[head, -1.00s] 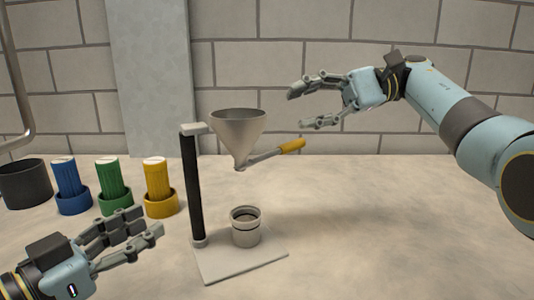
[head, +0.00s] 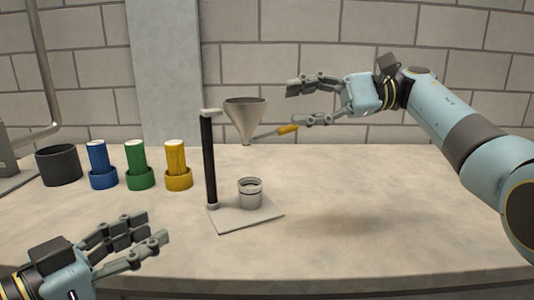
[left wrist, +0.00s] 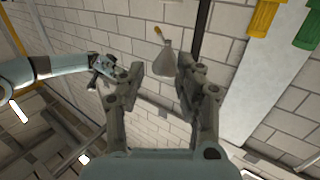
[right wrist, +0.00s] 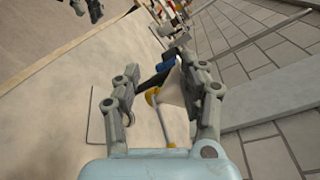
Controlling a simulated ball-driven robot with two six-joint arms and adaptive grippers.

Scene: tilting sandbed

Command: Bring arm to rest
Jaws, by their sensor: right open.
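My left gripper (head: 152,228) is open and empty at the lower left of the head view, above the near part of the table. Its spread fingers also show in the left wrist view (left wrist: 160,68). My right gripper (head: 292,105) is open and empty, raised to the right of the metal funnel (head: 245,117) and above the yellow-tipped lever (head: 288,129). In the right wrist view, the pale funnel (right wrist: 172,92) shows beyond the open fingers.
The funnel sits on a black post (head: 208,160) with a flat base (head: 240,224); a metal cup (head: 250,193) stands below it. Blue (head: 98,160), green (head: 137,160) and yellow (head: 178,160) ribbed cylinders stand in holders beside a dark pot (head: 58,166). The table's right side is clear.

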